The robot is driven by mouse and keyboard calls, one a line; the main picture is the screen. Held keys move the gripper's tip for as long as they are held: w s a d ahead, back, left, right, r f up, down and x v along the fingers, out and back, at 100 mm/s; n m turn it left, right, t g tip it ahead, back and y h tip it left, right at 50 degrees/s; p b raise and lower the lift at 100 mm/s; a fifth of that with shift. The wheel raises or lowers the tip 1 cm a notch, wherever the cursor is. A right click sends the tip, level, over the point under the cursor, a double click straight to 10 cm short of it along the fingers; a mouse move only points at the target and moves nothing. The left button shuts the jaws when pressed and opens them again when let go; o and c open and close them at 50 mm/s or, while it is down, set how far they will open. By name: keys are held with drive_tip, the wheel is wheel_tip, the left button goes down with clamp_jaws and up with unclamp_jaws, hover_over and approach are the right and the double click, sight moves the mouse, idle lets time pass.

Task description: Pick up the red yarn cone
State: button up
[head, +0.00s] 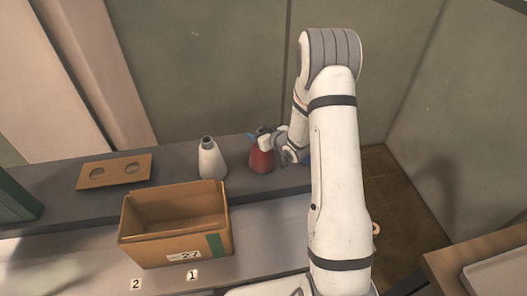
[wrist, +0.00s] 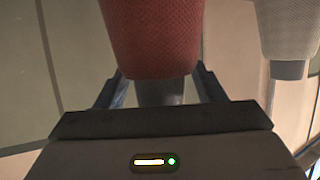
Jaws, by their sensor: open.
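The red yarn cone (head: 261,161) stands upright on the grey ledge, with its narrow end up. In the wrist view the red cone (wrist: 155,40) appears upside down, its red winding large at the top and its grey tip pointing towards my gripper's palm. My gripper (head: 266,137) is at the cone's top from the right. In the wrist view the fingers of my gripper (wrist: 159,90) are spread, one on each side of the grey tip, with gaps visible. Part of the cone is hidden behind my gripper in the head view.
A white yarn cone (head: 211,160) stands left of the red one; it also shows in the wrist view (wrist: 288,25). A board with two holes (head: 114,171) lies farther left on the ledge. An open cardboard box (head: 140,252) stands in front. A wall rises behind the ledge.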

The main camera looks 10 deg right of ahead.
drive_tip(key=shift+w, duration=0.1)
drive_tip(key=shift+c, duration=0.5)
drive_tip(key=shift+f, duration=0.15)
clamp_jaws()
